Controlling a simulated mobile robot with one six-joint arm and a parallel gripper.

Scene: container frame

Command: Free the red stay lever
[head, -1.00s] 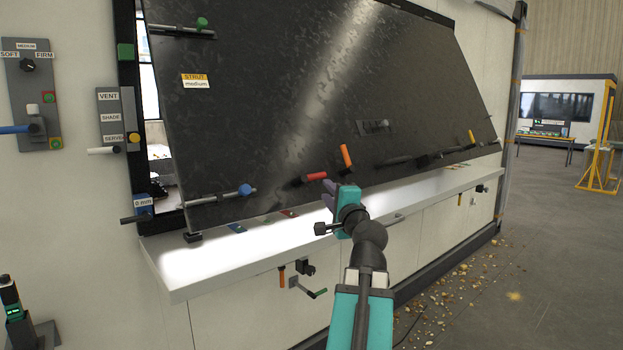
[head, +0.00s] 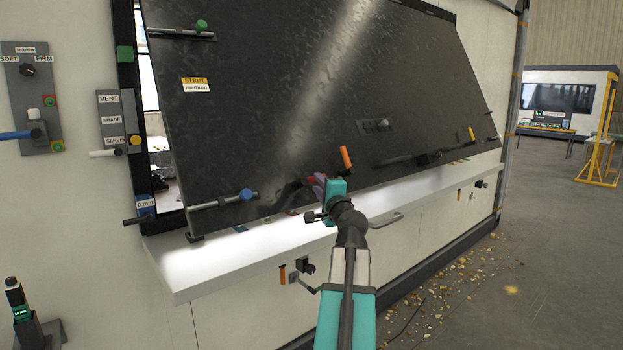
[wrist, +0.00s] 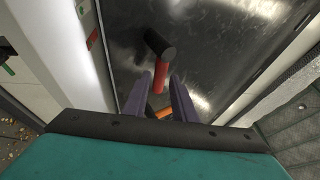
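The red stay lever (head: 311,180) is at the lower edge of the dark panel and is mostly hidden behind my gripper (head: 320,184) in the head view. In the wrist view, the red handle (wrist: 159,82) with its black end lies between the two purple fingers of my gripper (wrist: 160,78). The fingers stand apart, one on each side of the handle. I cannot tell whether either finger touches it.
An orange handle (head: 346,157) stands just right of my gripper. A blue-knobbed stay (head: 246,194) is to the left, and a yellow handle (head: 471,133) is far right. The white sill (head: 190,265) runs below the tilted dark panel (head: 270,100).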

